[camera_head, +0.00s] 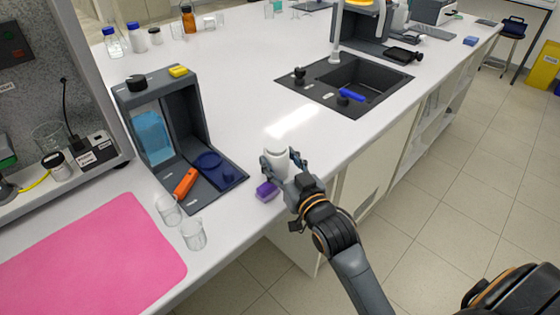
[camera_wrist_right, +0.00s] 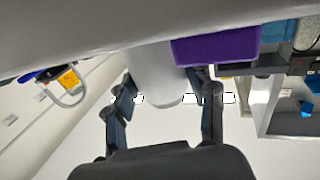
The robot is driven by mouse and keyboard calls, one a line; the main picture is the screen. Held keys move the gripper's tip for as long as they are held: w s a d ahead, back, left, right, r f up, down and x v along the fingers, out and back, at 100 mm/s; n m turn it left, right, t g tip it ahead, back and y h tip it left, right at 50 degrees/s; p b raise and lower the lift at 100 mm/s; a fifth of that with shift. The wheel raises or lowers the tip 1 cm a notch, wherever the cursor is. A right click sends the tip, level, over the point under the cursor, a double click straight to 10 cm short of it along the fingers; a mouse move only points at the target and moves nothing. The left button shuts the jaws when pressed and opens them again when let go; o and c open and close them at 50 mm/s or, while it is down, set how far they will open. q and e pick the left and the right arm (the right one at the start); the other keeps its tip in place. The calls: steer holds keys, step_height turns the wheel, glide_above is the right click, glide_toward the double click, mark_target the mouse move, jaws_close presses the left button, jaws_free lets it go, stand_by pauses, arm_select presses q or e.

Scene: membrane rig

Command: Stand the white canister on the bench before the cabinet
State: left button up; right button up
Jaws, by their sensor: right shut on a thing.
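The white canister (camera_head: 275,161) is upright near the bench's front edge, right of the grey rig. My right gripper (camera_head: 284,163) is shut on it from the front right. In the right wrist view the canister (camera_wrist_right: 158,75) shows between the two fingers (camera_wrist_right: 166,98). I cannot tell whether its base touches the bench (camera_head: 235,110). The cabinet (camera_head: 72,50), with a grey speckled back wall, stands at the far left; a pink mat (camera_head: 100,255) lies on the bench before it. My left gripper is not in view.
A purple block (camera_head: 267,191) sits close beside the canister. The grey rig (camera_head: 187,90) holds a blue panel, an orange item and a blue dish. Two glass beakers (camera_head: 193,235) stand between rig and mat. A dark sink (camera_head: 345,85) lies to the right. The mat is clear.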

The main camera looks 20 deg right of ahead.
steer(key=o, duration=0.9)
steer(key=shift+f, duration=0.2)
steer(key=o, duration=0.5)
steer(key=shift+w, duration=0.1)
steer(key=shift+c, duration=0.2)
